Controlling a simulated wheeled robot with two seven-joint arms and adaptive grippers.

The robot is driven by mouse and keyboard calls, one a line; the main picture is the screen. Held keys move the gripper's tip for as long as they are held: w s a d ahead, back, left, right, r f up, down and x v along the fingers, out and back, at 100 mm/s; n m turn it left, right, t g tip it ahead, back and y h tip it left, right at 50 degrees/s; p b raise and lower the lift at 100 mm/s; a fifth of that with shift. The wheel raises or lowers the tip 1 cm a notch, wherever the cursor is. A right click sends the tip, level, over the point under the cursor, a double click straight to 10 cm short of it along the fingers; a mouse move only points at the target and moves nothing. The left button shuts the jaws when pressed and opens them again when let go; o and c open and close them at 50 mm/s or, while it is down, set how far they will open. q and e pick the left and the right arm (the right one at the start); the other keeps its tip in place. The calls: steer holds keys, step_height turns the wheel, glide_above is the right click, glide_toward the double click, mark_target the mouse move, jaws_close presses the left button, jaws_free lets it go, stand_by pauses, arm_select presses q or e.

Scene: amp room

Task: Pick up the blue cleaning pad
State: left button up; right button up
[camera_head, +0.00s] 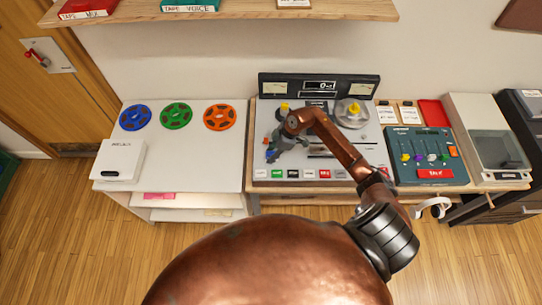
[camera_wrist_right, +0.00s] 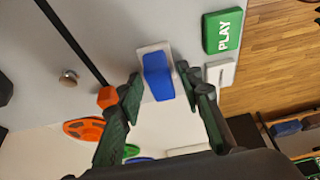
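The blue cleaning pad (camera_wrist_right: 158,77) sits on a small white base (camera_wrist_right: 145,50) on the tape machine's grey top. My right gripper (camera_wrist_right: 158,80) is open, with one green-black finger on each side of the pad in the right wrist view. Gaps show between the pad and both fingers, and nothing is held. In the head view my right gripper (camera_head: 273,147) is over the left part of the tape machine (camera_head: 262,173), and a small blue patch shows beside it. My left gripper is not in view.
A green PLAY button (camera_wrist_right: 222,31) lies near the pad. Blue (camera_head: 135,117), green (camera_head: 176,116) and orange (camera_head: 219,117) reels lie on the left counter near a white box (camera_head: 119,160). A mixer (camera_head: 425,155) stands right. The counter's front middle is clear.

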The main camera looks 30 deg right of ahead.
mark_target(269, 153)
steer(key=c, duration=0.8)
steer(key=shift+r, duration=0.5)
step_height(269, 153, up, 2)
steer(key=shift+r, duration=0.2)
steer(key=s+r, duration=0.3)
steer(key=s, duration=0.1)
steer(key=s+d+r, duration=0.1)
steer(key=s+r, duration=0.2)
steer(key=s, duration=0.2)
steer(key=s+d+r, duration=0.1)
steer(key=s+r, duration=0.2)
steer(key=s, duration=0.2)
steer(key=shift+d+r, duration=0.15)
steer(key=shift+r, duration=0.2)
